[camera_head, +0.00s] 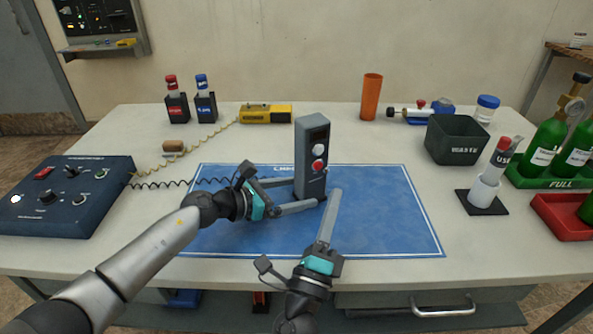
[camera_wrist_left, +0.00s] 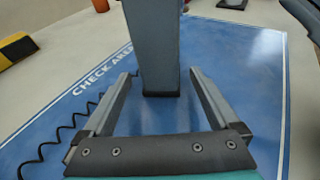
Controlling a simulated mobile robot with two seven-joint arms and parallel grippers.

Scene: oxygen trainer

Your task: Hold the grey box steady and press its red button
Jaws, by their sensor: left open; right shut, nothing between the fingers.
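My left gripper (camera_head: 304,193) is open at the box's lower part. In the left wrist view, its fingers (camera_wrist_left: 161,76) point to either side of the box (camera_wrist_left: 153,45); contact cannot be told. My right gripper (camera_head: 336,191) is shut and empty, its tip in front of the box's lower right, below the red button and apart from it.
A dark control unit (camera_head: 75,190) stands left, with a coiled black cable running toward the box. A yellow device (camera_head: 266,114), orange cup (camera_head: 371,97), waste bin (camera_head: 456,140) and white holder (camera_head: 484,190) surround the mat. The mat's right half is clear.

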